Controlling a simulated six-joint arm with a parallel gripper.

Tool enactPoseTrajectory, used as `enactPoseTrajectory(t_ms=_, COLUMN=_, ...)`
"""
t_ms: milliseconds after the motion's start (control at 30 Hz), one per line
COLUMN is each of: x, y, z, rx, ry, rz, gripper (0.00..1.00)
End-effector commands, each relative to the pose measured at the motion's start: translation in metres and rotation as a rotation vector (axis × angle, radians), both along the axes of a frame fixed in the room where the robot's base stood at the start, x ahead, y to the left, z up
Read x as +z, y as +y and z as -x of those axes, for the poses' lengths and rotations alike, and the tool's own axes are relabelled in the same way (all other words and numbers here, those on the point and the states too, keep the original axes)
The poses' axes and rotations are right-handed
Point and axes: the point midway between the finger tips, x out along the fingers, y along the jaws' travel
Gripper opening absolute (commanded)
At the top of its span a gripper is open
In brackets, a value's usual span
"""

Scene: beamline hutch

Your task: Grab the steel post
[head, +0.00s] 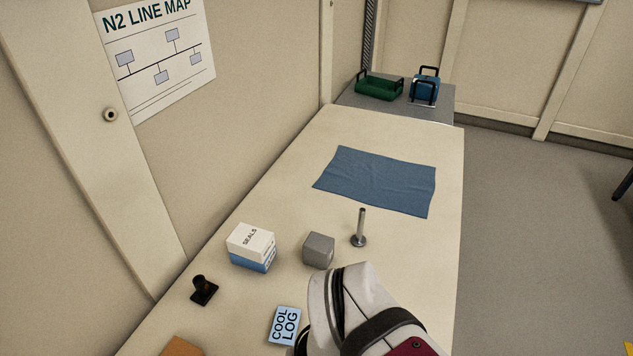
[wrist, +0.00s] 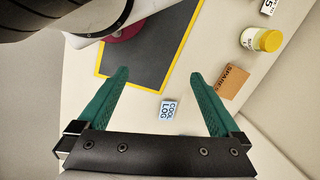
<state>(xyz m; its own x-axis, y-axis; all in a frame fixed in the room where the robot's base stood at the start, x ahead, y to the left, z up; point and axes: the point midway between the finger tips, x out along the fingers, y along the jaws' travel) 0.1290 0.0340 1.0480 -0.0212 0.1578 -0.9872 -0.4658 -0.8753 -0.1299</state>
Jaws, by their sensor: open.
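The steel post (head: 361,224) stands upright on its round base on the cream bench in the head view, right of the grey block and near the cloth's front edge. It does not show in the wrist view. My gripper (wrist: 160,75) is open and empty in the wrist view, its two green fingers spread wide over the bench. In the head view my arm shows at the bottom, in front of the post, and the fingers are out of sight.
Near the post are a grey block (head: 318,250), a SEALS box (head: 250,247) and a blue cloth (head: 380,180). A black knobbed object (head: 204,290) and COOL LOG card (head: 285,325) lie nearer. The wrist view shows a SPARES box (wrist: 233,82), jar (wrist: 258,40) and yellow-edged mat (wrist: 150,55).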

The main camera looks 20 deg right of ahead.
Motion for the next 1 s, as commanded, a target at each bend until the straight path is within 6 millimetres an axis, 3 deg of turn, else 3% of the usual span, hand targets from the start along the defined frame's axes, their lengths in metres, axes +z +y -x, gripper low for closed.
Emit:
enactPoseTrajectory(t_ms=367, x=0.0, y=0.0, z=0.0, rx=0.0, ry=0.0, rz=0.0, gripper=1.0)
enactPoseTrajectory(t_ms=633, x=0.0, y=0.0, z=0.0, rx=0.0, ry=0.0, rz=0.0, gripper=0.57)
enactPoseTrajectory(t_ms=900, x=-0.001, y=-0.001, z=-0.002, rx=-0.001, ry=-0.004, rz=0.003, gripper=0.57)
enactPoseTrajectory(t_ms=967, x=-0.006, y=-0.009, z=-0.016, rx=-0.004, ry=-0.029, rz=0.024, gripper=0.57)
enactPoseTrajectory(t_ms=1000, x=-0.012, y=-0.019, z=-0.033, rx=-0.01, ry=-0.066, rz=0.052, gripper=0.57)
